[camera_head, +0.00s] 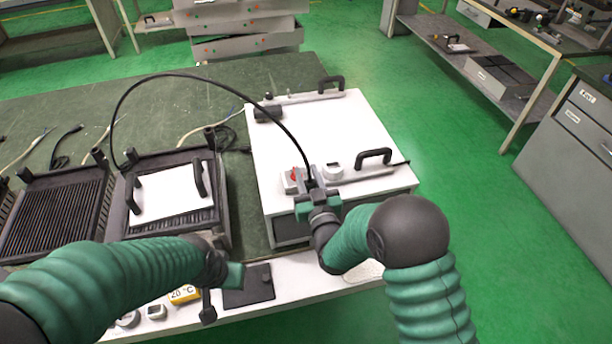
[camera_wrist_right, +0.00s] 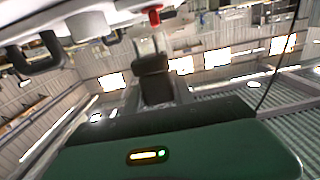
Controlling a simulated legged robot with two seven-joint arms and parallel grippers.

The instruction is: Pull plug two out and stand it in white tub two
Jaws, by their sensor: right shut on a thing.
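My right gripper (camera_head: 314,194) is shut at the front of the white box (camera_head: 325,130), on what appears to be the plug at the end of a black cable (camera_head: 207,78). The cable arches from the left over to this gripper. The plug is mostly hidden by the jaws, and I cannot tell whether it is still seated. The wrist view shows a dark finger (camera_wrist_right: 152,80) of that gripper, with the plug not clear. My left gripper (camera_head: 220,282) is low over the bench front, its jaws unclear. Small white tub-like pieces (camera_head: 156,312) stand at the front edge; I cannot read any numbers.
Black handles (camera_head: 374,156) stick up from the box. A black ribbed tray with a white plate (camera_head: 172,194) lies to the left.

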